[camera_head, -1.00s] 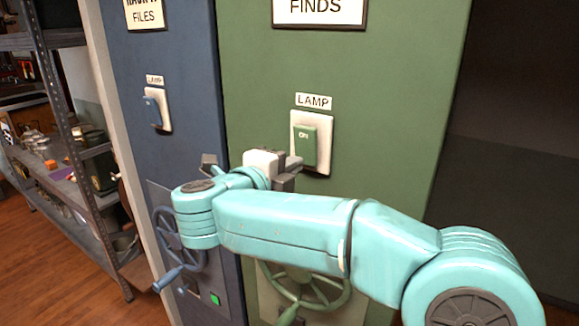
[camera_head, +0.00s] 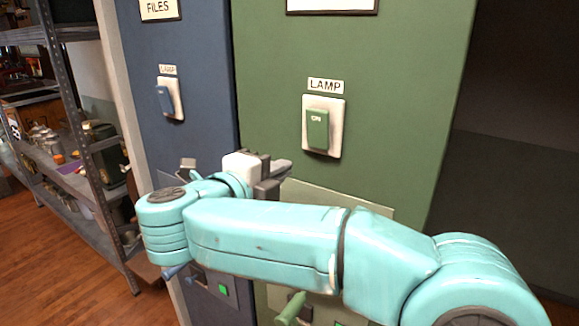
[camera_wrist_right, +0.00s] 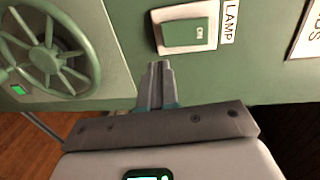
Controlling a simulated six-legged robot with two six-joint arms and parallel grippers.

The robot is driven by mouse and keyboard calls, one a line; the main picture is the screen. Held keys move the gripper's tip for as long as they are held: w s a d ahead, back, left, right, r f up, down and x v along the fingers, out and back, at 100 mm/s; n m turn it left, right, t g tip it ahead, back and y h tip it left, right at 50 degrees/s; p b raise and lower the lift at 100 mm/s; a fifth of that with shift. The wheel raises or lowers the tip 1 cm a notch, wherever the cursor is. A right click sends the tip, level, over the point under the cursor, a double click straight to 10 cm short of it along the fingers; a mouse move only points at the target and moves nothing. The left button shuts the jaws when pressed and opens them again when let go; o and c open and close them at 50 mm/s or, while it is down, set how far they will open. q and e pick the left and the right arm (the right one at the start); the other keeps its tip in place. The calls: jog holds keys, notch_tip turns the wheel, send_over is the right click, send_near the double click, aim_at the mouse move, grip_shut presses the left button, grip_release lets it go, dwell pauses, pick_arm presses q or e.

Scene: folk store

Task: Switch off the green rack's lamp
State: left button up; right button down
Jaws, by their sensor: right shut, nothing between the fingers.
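The green rack (camera_head: 400,80) stands in front of me. Its lamp switch (camera_head: 318,130) is a green rocker marked ON, set in a white plate under a LAMP label (camera_head: 325,86). The switch also shows sideways in the right wrist view (camera_wrist_right: 186,32). My right gripper (camera_head: 284,172) is below and left of the switch in the head view, apart from it. In the right wrist view its fingers (camera_wrist_right: 159,66) are together and empty, just off the plate's lower left corner. My left gripper is not in view.
A blue rack (camera_head: 205,50) with its own lamp switch (camera_head: 165,99) stands left of the green one. The green handwheel (camera_wrist_right: 48,50) is near my right gripper in the wrist view. Metal shelves (camera_head: 70,180) with goods stand at the far left.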

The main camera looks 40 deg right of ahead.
jog(key=shift+f+b+v, duration=0.15)
jog(key=shift+f+v, duration=0.05)
jog(key=shift+v, duration=0.7)
jog(key=shift+f+b+v, duration=0.15)
jog(key=shift+f+v, duration=0.1)
jog(key=shift+v, duration=0.65)
jog(key=shift+a, duration=0.2)
jog(key=shift+d, duration=0.1)
